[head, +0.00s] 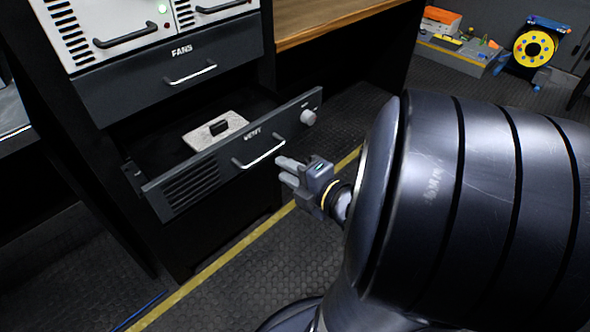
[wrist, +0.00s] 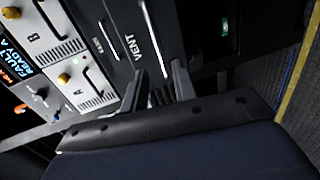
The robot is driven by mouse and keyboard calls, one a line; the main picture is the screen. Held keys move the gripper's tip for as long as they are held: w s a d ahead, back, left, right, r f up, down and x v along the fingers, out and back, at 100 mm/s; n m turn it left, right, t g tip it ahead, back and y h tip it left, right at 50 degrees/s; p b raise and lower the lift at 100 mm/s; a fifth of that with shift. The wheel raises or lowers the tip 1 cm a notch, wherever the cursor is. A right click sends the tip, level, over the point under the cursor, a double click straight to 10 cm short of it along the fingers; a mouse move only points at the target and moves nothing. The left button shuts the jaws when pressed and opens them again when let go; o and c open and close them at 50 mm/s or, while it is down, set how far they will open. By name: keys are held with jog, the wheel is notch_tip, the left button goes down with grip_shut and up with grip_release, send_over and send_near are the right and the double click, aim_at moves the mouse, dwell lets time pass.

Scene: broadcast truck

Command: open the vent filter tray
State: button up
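The vent filter tray is a dark drawer (head: 178,191) labelled VENT, with slots, a round knob and a silver bar handle (head: 262,157). It is pulled well out of the cabinet, so its inside shows. A pale plate with a black grip (head: 215,132) lies inside it. My gripper (head: 283,171) is just right of and below the handle's right end and looks empty. In the wrist view its two fingers (wrist: 160,85) stand apart, with the VENT front (wrist: 125,40) beyond them. The handle (wrist: 150,38) shows there too, not clearly gripped.
The shut FANS drawer (head: 172,79) sits above the tray, under white rack units (head: 118,27). A wooden worktop (head: 318,18) is at upper right. A yellow cable reel (head: 534,48) and a bin (head: 458,50) stand far back. The floor right of the tray is clear.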

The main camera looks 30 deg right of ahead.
aim_at(263, 155)
jog(key=shift+v, duration=1)
jog(key=shift+b+x, duration=1.4)
jog(key=shift+x, duration=4)
jog(key=shift+d, duration=0.15)
